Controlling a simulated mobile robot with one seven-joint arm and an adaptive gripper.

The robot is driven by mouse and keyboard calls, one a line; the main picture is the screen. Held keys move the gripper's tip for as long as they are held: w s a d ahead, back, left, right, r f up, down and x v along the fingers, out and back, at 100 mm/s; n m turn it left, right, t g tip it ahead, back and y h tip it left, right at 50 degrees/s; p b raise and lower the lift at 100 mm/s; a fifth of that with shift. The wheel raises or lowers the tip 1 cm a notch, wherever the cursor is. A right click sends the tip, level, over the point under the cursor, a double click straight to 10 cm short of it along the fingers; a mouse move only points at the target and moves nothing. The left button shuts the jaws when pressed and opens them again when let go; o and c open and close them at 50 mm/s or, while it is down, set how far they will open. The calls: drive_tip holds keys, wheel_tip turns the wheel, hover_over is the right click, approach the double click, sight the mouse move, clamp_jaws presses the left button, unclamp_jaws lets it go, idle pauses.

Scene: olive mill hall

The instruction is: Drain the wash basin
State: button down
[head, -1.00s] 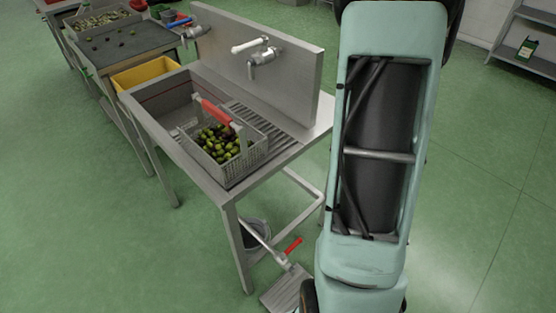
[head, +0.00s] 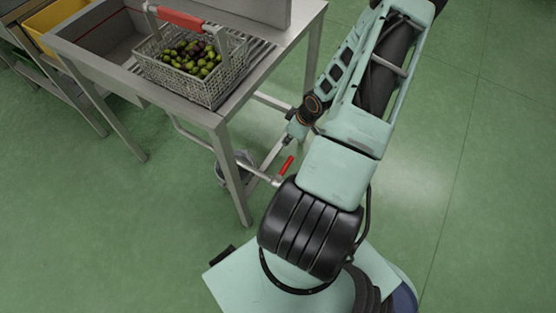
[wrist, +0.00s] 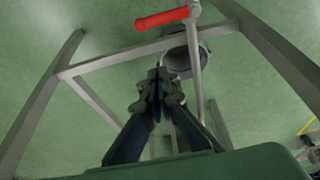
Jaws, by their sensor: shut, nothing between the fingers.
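The steel wash basin (head: 98,68) stands at the upper left of the head view; its floor is largely hidden. A drain pipe (head: 257,174) runs below it, with a red valve lever (head: 286,166) at its end. In the wrist view the red lever (wrist: 162,18) sticks out left, roughly crosswise to the pipe (wrist: 195,65). My gripper (wrist: 157,82) is shut and empty, with its tips below the lever in that picture and apart from it. In the head view the gripper is hard to make out near the basin's right leg.
A grey bucket (head: 232,168) stands on the floor under the basin. A wire basket of olives (head: 228,88) with a red handle sits on the basin's ribbed drainboard. Table legs and lower rails (wrist: 97,66) frame the space around my gripper. Green floor is clear at right.

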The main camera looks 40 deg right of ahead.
sight(285, 168)
wheel_tip(285, 168, down, 12)
drive_tip(key=b, duration=0.5)
drive_tip(key=shift+a+r, duration=0.15)
drive_tip(key=shift+a, duration=0.15)
